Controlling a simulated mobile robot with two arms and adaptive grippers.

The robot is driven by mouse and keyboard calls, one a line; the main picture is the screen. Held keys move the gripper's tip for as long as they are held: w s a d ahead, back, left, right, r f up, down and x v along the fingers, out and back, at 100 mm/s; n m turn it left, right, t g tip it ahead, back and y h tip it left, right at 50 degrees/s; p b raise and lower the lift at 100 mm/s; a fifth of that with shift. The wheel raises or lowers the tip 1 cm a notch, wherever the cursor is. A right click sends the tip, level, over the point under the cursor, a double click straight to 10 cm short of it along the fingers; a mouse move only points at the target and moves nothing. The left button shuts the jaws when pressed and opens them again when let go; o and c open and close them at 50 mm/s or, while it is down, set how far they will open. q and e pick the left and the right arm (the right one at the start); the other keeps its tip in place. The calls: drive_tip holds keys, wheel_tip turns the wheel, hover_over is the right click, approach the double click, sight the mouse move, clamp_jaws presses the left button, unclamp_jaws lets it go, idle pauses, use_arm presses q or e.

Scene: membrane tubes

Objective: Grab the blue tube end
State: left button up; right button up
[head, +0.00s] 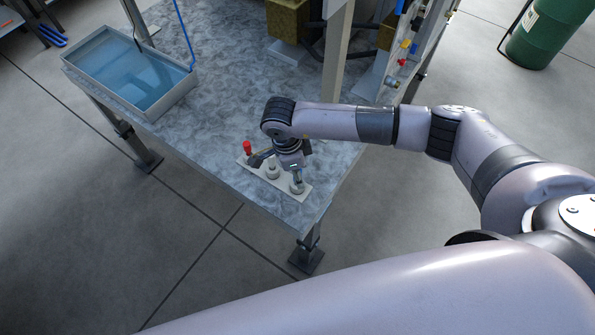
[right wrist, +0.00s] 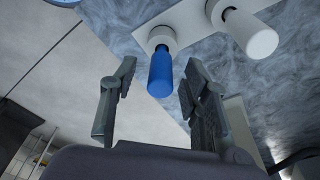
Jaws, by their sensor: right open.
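The blue tube end (right wrist: 160,74) shows in the right wrist view, with its white base fixed on a pale plate (right wrist: 192,22). In the head view, my right gripper (head: 287,166) is low over the matching plate (head: 304,197) near the table's front corner; I cannot clearly make out the blue end there. In the right wrist view, my right gripper (right wrist: 160,67) is open, one finger on each side of the blue end. Neither finger visibly touches it. I cannot tell how deep it sits between them. My left gripper is not in view.
A white tube end (right wrist: 248,33) stands beside the blue one. A red-topped tube end (head: 247,147) is at the plate's other end. A water tray (head: 184,92) sits at the table's left. A metal post (head: 336,50) rises behind. Mid-table is mostly clear.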

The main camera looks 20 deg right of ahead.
drive_tip(key=shift+f, duration=0.25)
drive_tip(key=c, duration=0.9)
